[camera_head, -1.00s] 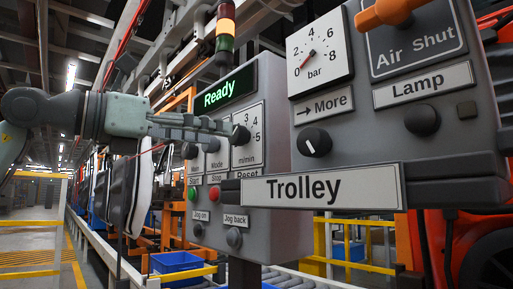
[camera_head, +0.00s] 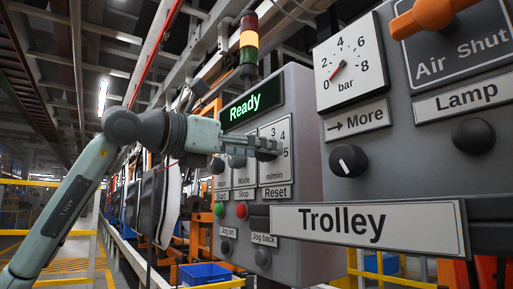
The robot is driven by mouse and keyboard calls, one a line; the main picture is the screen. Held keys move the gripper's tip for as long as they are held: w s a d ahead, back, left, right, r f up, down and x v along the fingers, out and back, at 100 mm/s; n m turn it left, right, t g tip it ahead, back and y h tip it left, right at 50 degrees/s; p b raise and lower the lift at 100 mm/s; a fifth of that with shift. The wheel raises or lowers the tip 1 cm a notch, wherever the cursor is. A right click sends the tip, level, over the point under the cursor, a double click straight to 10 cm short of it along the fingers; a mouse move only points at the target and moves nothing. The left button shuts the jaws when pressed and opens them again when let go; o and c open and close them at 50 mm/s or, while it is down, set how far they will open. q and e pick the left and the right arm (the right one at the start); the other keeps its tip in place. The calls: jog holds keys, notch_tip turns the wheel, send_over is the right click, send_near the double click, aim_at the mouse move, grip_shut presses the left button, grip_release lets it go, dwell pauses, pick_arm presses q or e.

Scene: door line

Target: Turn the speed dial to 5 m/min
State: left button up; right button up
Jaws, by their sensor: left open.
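The speed dial's white plate (camera_head: 274,174), marked 3, 4, 5 and m/min, is on the grey control panel (camera_head: 305,200) in the middle of the picture. My left gripper (camera_head: 267,148) is in front of this plate, its fingers pointing right. It is open. The fingers cover the dial's knob, so its setting and any contact cannot be told. The green display (camera_head: 253,103) above reads Ready. My right gripper is not in view.
Left of the speed plate are the Main knob (camera_head: 217,166) and the Mode knob (camera_head: 237,161). Below are a green Start button (camera_head: 219,209) and a red Stop button (camera_head: 241,211). The nearer Trolley sign (camera_head: 365,225) and air panel (camera_head: 400,150) stand to the right.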

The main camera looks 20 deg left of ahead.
pick_arm(q)
jog(key=c, duration=1.2)
jog(key=shift+o, duration=0.2)
jog(key=shift+m, duration=0.4)
jog(key=shift+m+h, duration=0.5)
jog(key=shift+m, duration=4.2)
jog(key=o, duration=1.2)
jog(key=shift+f, duration=0.1)
jog(key=shift+c, duration=0.2)
